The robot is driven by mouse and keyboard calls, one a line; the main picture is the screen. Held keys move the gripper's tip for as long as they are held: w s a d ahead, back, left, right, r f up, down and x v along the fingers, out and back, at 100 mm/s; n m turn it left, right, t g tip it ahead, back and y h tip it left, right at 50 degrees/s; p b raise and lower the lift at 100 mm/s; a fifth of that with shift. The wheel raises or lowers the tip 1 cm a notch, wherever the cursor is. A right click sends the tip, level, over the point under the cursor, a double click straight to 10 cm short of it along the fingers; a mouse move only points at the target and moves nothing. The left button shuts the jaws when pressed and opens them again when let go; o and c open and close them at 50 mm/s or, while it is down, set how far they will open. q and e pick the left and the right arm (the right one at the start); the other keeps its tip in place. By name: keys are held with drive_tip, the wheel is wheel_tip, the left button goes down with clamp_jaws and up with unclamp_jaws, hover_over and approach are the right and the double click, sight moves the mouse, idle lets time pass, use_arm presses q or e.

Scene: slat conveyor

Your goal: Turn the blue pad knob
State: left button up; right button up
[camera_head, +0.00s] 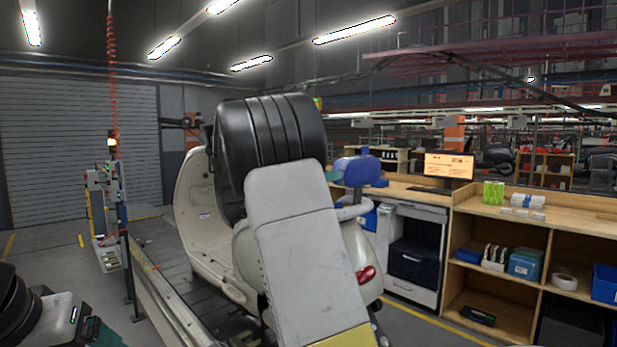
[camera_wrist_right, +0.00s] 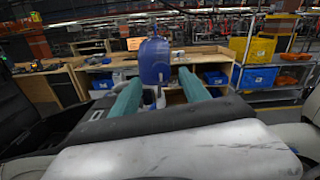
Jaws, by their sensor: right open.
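The blue pad knob (camera_head: 362,171) stands upright on a short stem above the rear rail of a cream scooter (camera_head: 198,215). In the right wrist view the knob (camera_wrist_right: 155,58) shows as a rounded blue pad between and beyond the two teal fingers. My right gripper (camera_wrist_right: 158,80) is open, one finger on each side of the knob in that view; I cannot tell whether either touches it. In the head view my right arm hides most of this gripper and part of the scooter. Part of my left arm, with a dark green piece (camera_head: 97,335), shows at the lower left; its jaw is unclear.
The scooter rests on the slat conveyor (camera_head: 170,305). A wooden shelf bench (camera_head: 500,225) with bins, a tape roll and a monitor (camera_head: 449,167) stands to the right. A rack with a yellow bin (camera_wrist_right: 262,50) and blue bins shows in the wrist view.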

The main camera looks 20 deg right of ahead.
drive_tip(key=x, duration=0.3)
drive_tip(key=shift+d, duration=0.25)
drive_tip(key=shift+c, duration=0.2)
clamp_jaws()
